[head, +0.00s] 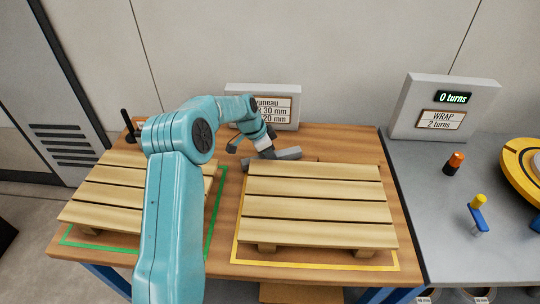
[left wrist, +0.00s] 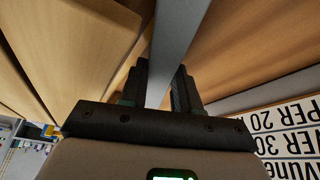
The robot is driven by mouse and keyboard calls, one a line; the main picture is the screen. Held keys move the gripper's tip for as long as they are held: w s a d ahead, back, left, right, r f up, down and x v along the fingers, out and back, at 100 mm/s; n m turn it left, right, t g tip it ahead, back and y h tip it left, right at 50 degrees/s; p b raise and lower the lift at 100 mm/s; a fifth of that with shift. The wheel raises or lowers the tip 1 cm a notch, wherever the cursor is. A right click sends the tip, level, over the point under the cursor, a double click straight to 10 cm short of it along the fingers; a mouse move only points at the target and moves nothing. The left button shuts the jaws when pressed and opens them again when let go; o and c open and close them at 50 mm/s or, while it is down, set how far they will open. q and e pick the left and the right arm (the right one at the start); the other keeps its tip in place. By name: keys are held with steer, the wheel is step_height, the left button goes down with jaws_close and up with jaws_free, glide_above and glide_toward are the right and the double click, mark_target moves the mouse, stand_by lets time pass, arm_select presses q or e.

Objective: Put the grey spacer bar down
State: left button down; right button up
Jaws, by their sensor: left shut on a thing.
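The grey spacer bar (head: 287,154) is at the back of the wooden bench, just behind the far edge of the right pallet (head: 318,209). My left gripper (head: 265,152) reaches over from the left and is shut on the bar. In the left wrist view the bar (left wrist: 178,38) runs between the two dark fingers (left wrist: 168,85). I cannot tell whether the bar touches the bench. My right gripper is not in view.
The left pallet (head: 92,198) lies inside a green outline, partly behind my arm; the right one lies inside a yellow outline (head: 330,262). A sign block (head: 283,92) stands close behind the bar. A grey table (head: 430,235) with a wrap counter (head: 440,107) adjoins at right.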

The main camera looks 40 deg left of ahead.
arm_select(q)
steer(key=shift+f, duration=0.3)
steer(key=shift+f, duration=0.2)
steer(key=c, duration=1.1)
jaws_free()
steer(key=shift+s+a+r, duration=0.1)
steer(key=shift+r, duration=0.45)
steer(key=v, duration=1.1)
steer(key=shift+s+r, duration=0.1)
steer(key=shift+r, duration=0.05)
